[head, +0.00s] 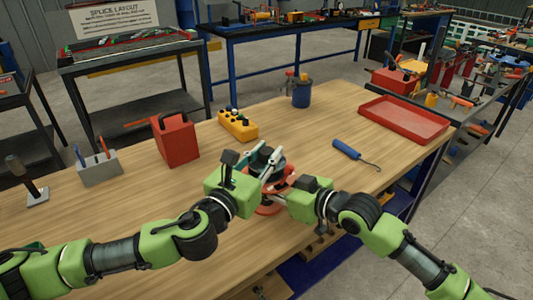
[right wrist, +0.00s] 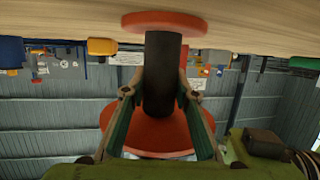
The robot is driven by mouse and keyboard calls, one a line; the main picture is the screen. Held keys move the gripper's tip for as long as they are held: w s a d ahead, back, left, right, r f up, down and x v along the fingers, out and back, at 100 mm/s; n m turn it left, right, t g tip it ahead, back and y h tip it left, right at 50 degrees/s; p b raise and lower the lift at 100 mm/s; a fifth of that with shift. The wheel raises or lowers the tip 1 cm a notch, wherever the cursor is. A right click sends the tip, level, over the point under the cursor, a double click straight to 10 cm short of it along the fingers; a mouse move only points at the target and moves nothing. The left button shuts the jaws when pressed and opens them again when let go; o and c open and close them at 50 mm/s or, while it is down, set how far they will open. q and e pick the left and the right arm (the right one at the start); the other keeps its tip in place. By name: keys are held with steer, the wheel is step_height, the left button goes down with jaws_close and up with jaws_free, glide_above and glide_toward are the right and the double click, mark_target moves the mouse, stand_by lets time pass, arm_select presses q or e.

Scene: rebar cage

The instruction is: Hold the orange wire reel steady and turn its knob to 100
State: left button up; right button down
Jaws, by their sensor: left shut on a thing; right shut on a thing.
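The orange wire reel (head: 268,208) stands upright on the wooden table near its front edge, partly hidden by my grippers. In the right wrist view, which is upside down, its dark core (right wrist: 162,75) runs between two orange discs. My right gripper (right wrist: 160,88) is shut on this core, with one finger on each side. In the head view, my left gripper (head: 263,161) is at the top of the reel, its fingers around the dark knob (head: 261,158). It is shut on the knob. The knob's marks and setting cannot be read.
A blue-handled hook tool (head: 348,150) and a red tray (head: 404,120) lie to the right. A yellow box with dark knobs (head: 238,125), a blue cup (head: 301,94) and a red case (head: 175,140) stand behind. A grey holder (head: 99,170) is at left.

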arm_select(q)
steer(key=shift+w+a+h, duration=0.1)
steer(key=shift+h, duration=0.2)
steer(key=shift+a+m+g+h, duration=0.1)
steer(key=shift+m+g+h, duration=1)
steer(key=shift+m+h, duration=0.25)
steer(key=m+g+h, duration=0.2)
steer(key=g, duration=0.1)
steer(key=m+g+h, duration=0.3)
steer(key=shift+w+r+g, duration=0.1)
steer(key=shift+w+g, duration=0.05)
steer(key=shift+g, duration=0.25)
steer(key=shift+d+m+g+h, duration=0.1)
steer(key=shift+m+g+h, duration=0.25)
steer(key=shift+m+g, duration=1.45)
steer(key=shift+d+m+g+h, duration=0.1)
steer(key=shift+m+g+h, duration=0.2)
steer(key=shift+m+g, duration=1.45)
steer(key=shift+n+g, duration=0.3)
steer(key=shift+g, duration=0.95)
steer(key=o, duration=1.1)
steer(key=shift+a, duration=0.1)
steer(key=a, duration=0.4)
steer(key=w+a, duration=0.1)
steer(key=a, duration=0.2)
steer(key=shift+a, duration=0.1)
